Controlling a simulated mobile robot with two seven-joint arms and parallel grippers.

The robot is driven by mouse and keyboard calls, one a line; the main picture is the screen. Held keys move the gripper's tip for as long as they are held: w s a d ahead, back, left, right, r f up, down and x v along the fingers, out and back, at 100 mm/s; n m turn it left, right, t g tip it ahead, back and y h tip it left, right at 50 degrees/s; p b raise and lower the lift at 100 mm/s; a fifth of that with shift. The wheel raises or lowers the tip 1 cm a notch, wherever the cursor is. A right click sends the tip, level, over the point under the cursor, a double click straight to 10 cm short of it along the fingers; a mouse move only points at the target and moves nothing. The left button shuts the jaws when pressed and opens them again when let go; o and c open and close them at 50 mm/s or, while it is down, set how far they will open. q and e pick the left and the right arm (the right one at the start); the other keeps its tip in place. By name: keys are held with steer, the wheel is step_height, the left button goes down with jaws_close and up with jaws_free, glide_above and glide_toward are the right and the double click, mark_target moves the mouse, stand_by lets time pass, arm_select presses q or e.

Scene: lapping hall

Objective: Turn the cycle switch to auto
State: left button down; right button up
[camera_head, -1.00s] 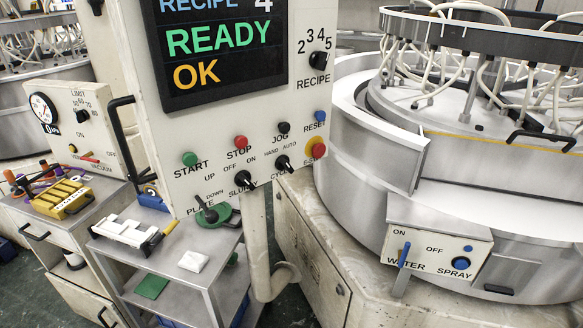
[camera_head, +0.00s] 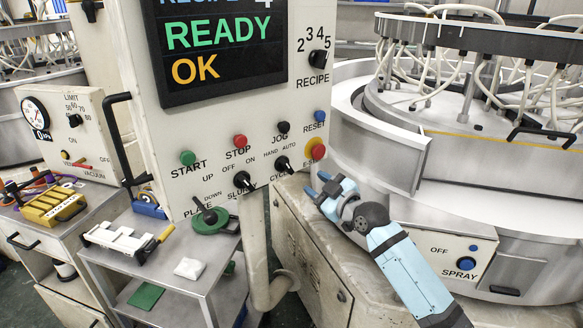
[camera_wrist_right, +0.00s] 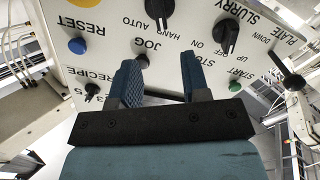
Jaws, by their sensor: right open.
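The cycle switch (camera_head: 283,163) is a black knob on the white control panel (camera_head: 205,125), below the HAND and AUTO labels. It also shows at the top of the right wrist view (camera_wrist_right: 160,10), where its pointer seems nearer HAND than AUTO, though its far part is cut off. My right gripper (camera_head: 318,184) is open and empty, to the right of and below the switch, apart from it. In the right wrist view its two blue fingers (camera_wrist_right: 160,65) are spread before the panel, near the JOG button. My left gripper is not in view.
The red emergency button (camera_head: 317,152) is just above my right gripper. The slurry switch (camera_head: 242,180) is left of the cycle switch, and the plate lever (camera_head: 207,213) is lower left. A trolley (camera_head: 185,250) stands below the panel. The lapping machine (camera_head: 400,150) is at right.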

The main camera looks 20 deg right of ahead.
mark_target(289, 167)
steer(key=p+x, duration=0.1)
steer(key=x, duration=1)
steer(key=shift+w+a, duration=0.2)
steer(key=shift+w, duration=0.1)
steer(key=shift+c, duration=0.2)
jaws_close()
